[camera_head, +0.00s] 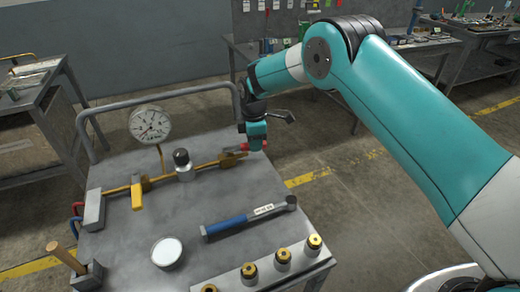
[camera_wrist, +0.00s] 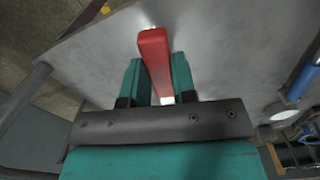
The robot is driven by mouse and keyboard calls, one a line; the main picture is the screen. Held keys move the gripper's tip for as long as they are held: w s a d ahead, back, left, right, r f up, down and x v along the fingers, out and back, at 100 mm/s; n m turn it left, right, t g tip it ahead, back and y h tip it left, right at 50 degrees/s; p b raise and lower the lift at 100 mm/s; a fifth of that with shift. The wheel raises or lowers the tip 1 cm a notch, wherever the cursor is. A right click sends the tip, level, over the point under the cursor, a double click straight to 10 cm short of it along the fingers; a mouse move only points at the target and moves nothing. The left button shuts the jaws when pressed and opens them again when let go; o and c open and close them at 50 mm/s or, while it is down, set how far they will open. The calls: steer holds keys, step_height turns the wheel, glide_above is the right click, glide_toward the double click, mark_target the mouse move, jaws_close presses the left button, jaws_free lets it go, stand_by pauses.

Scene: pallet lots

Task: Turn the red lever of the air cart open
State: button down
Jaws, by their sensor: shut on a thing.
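The red lever (camera_wrist: 154,58) lies between the two teal fingers of my gripper (camera_wrist: 158,78) in the wrist view. My gripper is shut on it. In the head view the red lever (camera_head: 252,147) shows only in part beside my gripper (camera_head: 255,146), at the right end of the brass pipe (camera_head: 205,165). The air cart (camera_head: 130,243) is a grey metal-topped cart. A round pressure gauge (camera_head: 150,123) stands on the pipe, and a yellow lever (camera_head: 137,192) sits near the pipe's left end.
On the cart top are a blue-handled tool (camera_head: 240,219), a white round container (camera_head: 166,253) and several brass-topped fittings (camera_head: 283,257) along the front right. A wooden handle (camera_head: 66,257) sticks up at the front left.

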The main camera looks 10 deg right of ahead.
steer(key=shift+w+a+n+b, duration=0.1)
steer(key=shift+w+n+b, duration=0.35)
steer(key=shift+w+n, duration=0.65)
steer(key=shift+r, duration=0.1)
steer(key=c, duration=0.9)
jaws_free()
steer(key=shift+s, duration=0.1)
step_height(320, 180, up, 17)
steer(key=shift+r+b, duration=0.2)
steer(key=shift+b, duration=0.5)
